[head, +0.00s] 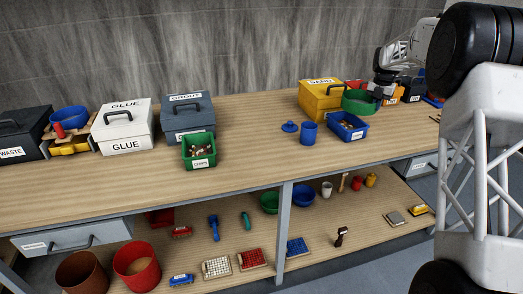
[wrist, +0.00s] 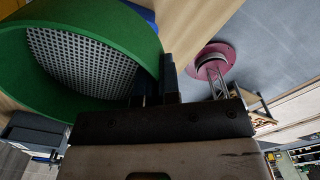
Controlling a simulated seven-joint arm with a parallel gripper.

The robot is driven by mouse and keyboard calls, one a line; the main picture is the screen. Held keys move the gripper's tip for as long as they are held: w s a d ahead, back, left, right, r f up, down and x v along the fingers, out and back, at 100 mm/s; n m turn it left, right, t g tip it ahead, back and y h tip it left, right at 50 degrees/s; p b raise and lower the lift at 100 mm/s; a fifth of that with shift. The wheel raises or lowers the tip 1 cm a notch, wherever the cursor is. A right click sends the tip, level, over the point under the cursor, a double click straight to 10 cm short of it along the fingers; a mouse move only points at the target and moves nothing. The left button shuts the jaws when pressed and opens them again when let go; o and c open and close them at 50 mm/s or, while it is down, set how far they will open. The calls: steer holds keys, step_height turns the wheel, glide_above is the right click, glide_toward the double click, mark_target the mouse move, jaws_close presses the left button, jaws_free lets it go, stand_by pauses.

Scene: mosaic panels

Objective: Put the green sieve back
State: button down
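My gripper (head: 377,90) is at the sieve's right side. In the wrist view my gripper's dark fingers (wrist: 168,82) meet the sieve's rim and appear shut on it. Whether the sieve touches the bench cannot be told.
The yellow SAND box (head: 318,100), a blue bin (head: 347,134) and a blue cup (head: 308,134) stand close to the sieve. A green bin (head: 199,161) and grey GROUT box (head: 188,112) stand farther left. The bench between is clear. A lower shelf (head: 345,215) holds several items.

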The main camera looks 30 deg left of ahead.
steer(key=s+a+f, duration=0.2)
steer(key=s+a, duration=0.4)
steer(key=s, duration=0.9)
steer(key=s+a+f, duration=0.3)
steer(key=s+a, duration=0.4)
steer(key=s, duration=0.7)
steer(key=s+a+f, duration=0.2)
steer(key=s+a, duration=0.5)
steer(key=s, duration=0.8)
steer(key=shift+s+f, duration=0.2)
steer(key=shift+s, duration=0.15)
glide_above(273, 158)
steer(key=shift+s+d+f, duration=0.25)
steer(key=shift+s+f, duration=0.1)
steer(key=shift+f, duration=0.35)
steer(key=shift+w+a, duration=0.35)
steer(key=shift+w, duration=0.05)
steer(key=shift+f, duration=1.8)
